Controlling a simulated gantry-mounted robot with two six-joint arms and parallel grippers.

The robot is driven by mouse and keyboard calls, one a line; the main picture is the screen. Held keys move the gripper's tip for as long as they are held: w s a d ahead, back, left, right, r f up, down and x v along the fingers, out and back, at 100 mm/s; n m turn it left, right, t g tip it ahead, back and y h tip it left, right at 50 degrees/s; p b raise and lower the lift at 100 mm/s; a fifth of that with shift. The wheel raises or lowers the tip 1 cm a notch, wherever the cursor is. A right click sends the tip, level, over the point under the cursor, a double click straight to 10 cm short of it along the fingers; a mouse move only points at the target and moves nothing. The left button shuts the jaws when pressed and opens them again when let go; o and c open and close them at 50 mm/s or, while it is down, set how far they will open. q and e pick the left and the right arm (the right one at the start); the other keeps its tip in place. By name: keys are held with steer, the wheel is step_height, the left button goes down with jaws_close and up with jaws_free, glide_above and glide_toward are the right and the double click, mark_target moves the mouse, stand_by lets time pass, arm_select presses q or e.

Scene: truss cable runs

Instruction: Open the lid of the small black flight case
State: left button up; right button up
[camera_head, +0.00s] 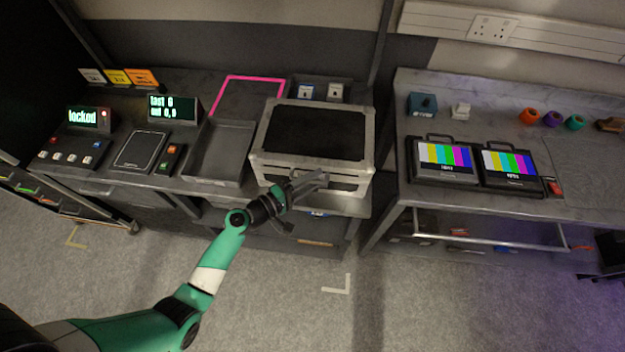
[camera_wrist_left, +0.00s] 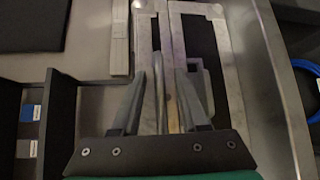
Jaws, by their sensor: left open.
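The small black flight case (camera_head: 315,130) sits on the grey bench in the head view. It has a black top panel and silver metal edges, and its lid is shut. My left gripper (camera_head: 318,182) is open at the front face of the case, covering part of that face. In the left wrist view, the open fingers (camera_wrist_left: 165,90) point at the silver-edged case (camera_wrist_left: 235,75). I cannot tell whether they touch it. The front latch or handle is not clear. My right gripper is not in view.
An empty grey tray (camera_head: 218,155) stands left of the case. A pink-outlined area (camera_head: 247,78) and a small bin (camera_head: 320,88) lie behind it. A control panel (camera_head: 70,150) is at the far left. A second bench holds two colour-bar monitors (camera_head: 445,160) to the right.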

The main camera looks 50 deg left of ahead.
arm_select(q)
jaws_close()
stand_by(1.4)
